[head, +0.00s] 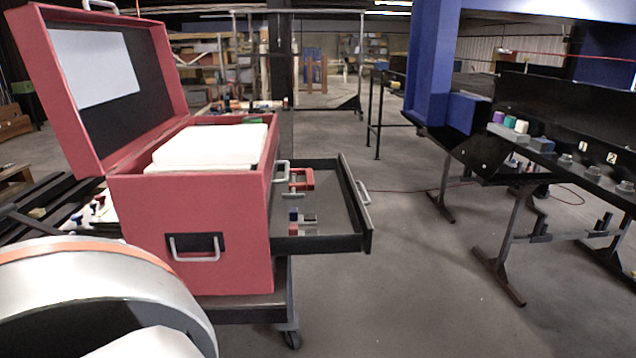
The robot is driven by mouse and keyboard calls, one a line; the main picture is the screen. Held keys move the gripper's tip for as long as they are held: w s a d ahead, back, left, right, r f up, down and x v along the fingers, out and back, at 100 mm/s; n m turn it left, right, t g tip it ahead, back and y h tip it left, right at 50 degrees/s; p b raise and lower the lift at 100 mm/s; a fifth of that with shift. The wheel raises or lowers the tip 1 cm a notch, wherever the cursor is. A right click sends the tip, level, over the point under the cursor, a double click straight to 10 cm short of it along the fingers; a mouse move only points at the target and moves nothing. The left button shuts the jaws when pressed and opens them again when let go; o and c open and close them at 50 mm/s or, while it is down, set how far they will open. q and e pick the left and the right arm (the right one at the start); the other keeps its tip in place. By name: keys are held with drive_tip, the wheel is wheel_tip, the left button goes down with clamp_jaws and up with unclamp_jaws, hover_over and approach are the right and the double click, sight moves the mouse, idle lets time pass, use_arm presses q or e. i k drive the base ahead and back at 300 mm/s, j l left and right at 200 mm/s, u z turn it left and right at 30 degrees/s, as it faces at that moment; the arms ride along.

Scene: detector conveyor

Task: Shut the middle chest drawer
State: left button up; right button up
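The red chest (190,235) stands at the left on a dark wheeled cart, its lid (60,100) raised. One dark drawer (318,244) is pulled far out of the chest's right side. Its front, with a pale handle (363,192), faces right. Another handle (283,171) sits close to the chest body, just above the open drawer. I cannot tell for certain that the open drawer is the middle one. A red item (299,180) and several small blue, grey and red pieces (301,221) lie inside it. Neither of my grippers is in view.
A white block (205,147) fills much of the chest's top. At the right stands a black conveyor bench (500,160) with coloured caps and knobs, beside a blue frame (430,65). Open floor (420,280) lies between the drawer front and the bench. My arm covers the lower left.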

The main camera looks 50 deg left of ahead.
sight(344, 225)
drive_tip(key=i+l+u, duration=0.15)
drive_tip(key=u, duration=0.25)
drive_tip(key=i+l+u, duration=0.15)
drive_tip(key=u, duration=0.25)
drive_tip(key=i+l+u, duration=0.15)
drive_tip(key=u, duration=0.2)
drive_tip(key=i+l+u, duration=0.15)
drive_tip(key=u, duration=0.15)
drive_tip(key=l+u, duration=0.25)
drive_tip(key=l, duration=0.15)
drive_tip(key=i+l+u, duration=0.15)
drive_tip(key=l+u, duration=0.15)
